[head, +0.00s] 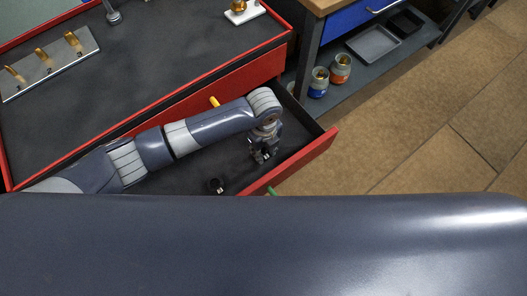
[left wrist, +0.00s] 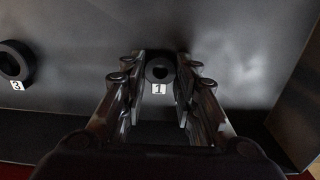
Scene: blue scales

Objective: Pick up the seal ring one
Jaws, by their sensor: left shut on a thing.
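Seal ring one (left wrist: 158,69) is a small black ring with a white label "1". In the left wrist view it sits between the fingertips of my left gripper (left wrist: 160,80), which is shut on it. In the head view my left gripper (head: 264,156) points down into the open drawer (head: 318,150), low over its dark floor, and hides the ring. I cannot tell if the ring still touches the floor. My right gripper is not in view.
Another black ring, labelled "3" (left wrist: 14,60), lies in the drawer and shows in the head view too (head: 215,186). A metal rack with brass parts (head: 47,65) stands on the bench top. Two jars (head: 340,68) stand on a shelf at the right.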

